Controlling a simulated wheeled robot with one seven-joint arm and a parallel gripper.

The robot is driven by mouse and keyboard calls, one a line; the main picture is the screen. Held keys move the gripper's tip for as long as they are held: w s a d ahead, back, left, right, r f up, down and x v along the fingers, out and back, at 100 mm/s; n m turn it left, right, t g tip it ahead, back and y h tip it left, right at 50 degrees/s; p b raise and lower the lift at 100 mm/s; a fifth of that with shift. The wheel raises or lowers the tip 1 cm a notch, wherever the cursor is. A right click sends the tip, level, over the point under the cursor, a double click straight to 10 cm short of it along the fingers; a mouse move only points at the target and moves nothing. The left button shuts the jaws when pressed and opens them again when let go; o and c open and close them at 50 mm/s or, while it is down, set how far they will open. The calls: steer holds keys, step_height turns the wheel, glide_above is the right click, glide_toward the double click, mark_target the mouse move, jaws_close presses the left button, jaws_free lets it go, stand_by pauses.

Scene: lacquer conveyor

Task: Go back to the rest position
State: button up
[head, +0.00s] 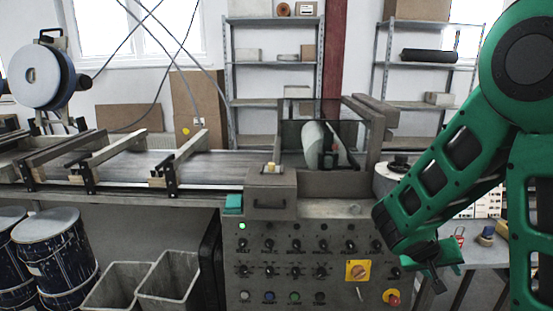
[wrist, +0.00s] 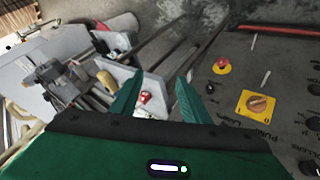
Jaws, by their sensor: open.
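My green arm comes in from the right side of the head view. My gripper (head: 438,270) hangs low at the right end of the control panel, in front of the side table. In the wrist view my gripper (wrist: 160,100) shows two green fingers spread apart with nothing between them. The grey control panel (head: 310,262) of the conveyor machine is left of my gripper and carries several black knobs. A yellow rotary switch (head: 357,270) and a red stop button (head: 391,297) sit on it, and both show at the right in the wrist view.
The conveyor (head: 130,165) runs to the left with crossbars over it. A side table (head: 480,254) with small items is close to my gripper. Shelves (head: 272,62) stand behind.

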steer(key=s+a+r+m+g+y, duration=0.1)
steer(key=s+r+y, duration=0.3)
steer(key=s, duration=0.8)
steer(key=s+a+r+m+g+y, duration=0.1)
steer(key=s+r+y, duration=0.3)
steer(key=s, duration=0.9)
steer(key=shift+s+a+r+m+g, duration=0.2)
steer(key=shift+m+g, duration=0.4)
steer(key=shift+g, duration=0.2)
steer(key=shift+w+f, duration=0.3)
steer(key=shift+w, duration=0.35)
steer(key=shift+o, duration=0.2)
